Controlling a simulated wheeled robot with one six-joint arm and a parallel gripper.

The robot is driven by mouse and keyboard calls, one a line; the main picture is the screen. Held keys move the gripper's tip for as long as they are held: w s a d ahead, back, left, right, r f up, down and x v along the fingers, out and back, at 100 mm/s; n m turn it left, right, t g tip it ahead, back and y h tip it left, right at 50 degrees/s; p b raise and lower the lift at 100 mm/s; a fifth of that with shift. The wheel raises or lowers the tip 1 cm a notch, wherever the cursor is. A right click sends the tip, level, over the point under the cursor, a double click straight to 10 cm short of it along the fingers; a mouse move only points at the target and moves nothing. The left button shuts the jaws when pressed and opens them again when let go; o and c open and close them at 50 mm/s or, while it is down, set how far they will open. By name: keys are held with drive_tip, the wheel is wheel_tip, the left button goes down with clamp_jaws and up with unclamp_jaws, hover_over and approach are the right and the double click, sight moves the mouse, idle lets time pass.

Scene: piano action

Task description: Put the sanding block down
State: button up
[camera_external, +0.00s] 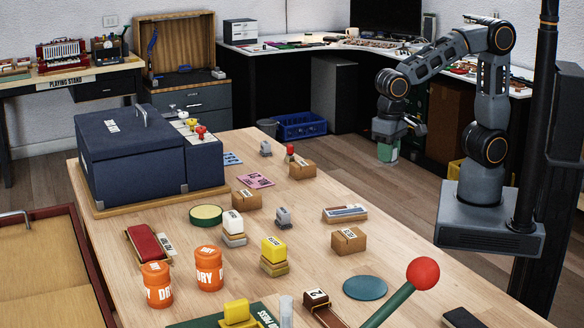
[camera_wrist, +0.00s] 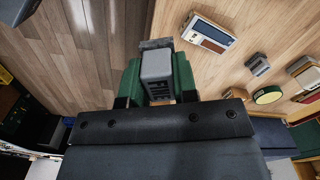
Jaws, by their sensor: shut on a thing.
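My gripper (camera_external: 389,143) hangs from the arm beyond the table's far right edge, with green fingers pointing down. In the wrist view the green fingers (camera_wrist: 156,80) are closed on the two sides of a small grey block (camera_wrist: 156,65), which I take to be the sanding block. The grey block is held clear of any surface; the floor and the table edge show behind it. In the external view the held block is hard to make out between the fingers.
The wooden table (camera_external: 400,255) carries a small grey block (camera_external: 283,217), brown cartons (camera_external: 348,240), a wooden block with a blue-grey strip (camera_external: 345,213), orange tins (camera_external: 208,268) and a dark blue case (camera_external: 140,155). A red-knobbed lever (camera_external: 422,274) rises at the front. Bare wood lies along the right edge.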

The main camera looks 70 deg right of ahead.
sight(345, 210)
drive_tip(key=w+a+f, duration=0.1)
drive_tip(key=w+f, duration=0.1)
drive_tip(key=w+a+f, duration=0.2)
drive_tip(key=w, duration=0.1)
drive_tip(key=w+a+f, duration=0.1)
drive_tip(key=w+f, duration=0.2)
drive_tip(key=shift+w+a, duration=0.25)
drive_tip(key=shift+a, duration=0.15)
drive_tip(key=shift+w+a+f+p, duration=0.3)
drive_tip(key=shift+w+f, duration=0.2)
drive_tip(key=shift+f, duration=0.2)
drive_tip(key=shift+w+f, duration=0.15)
drive_tip(key=shift+f, duration=1.5)
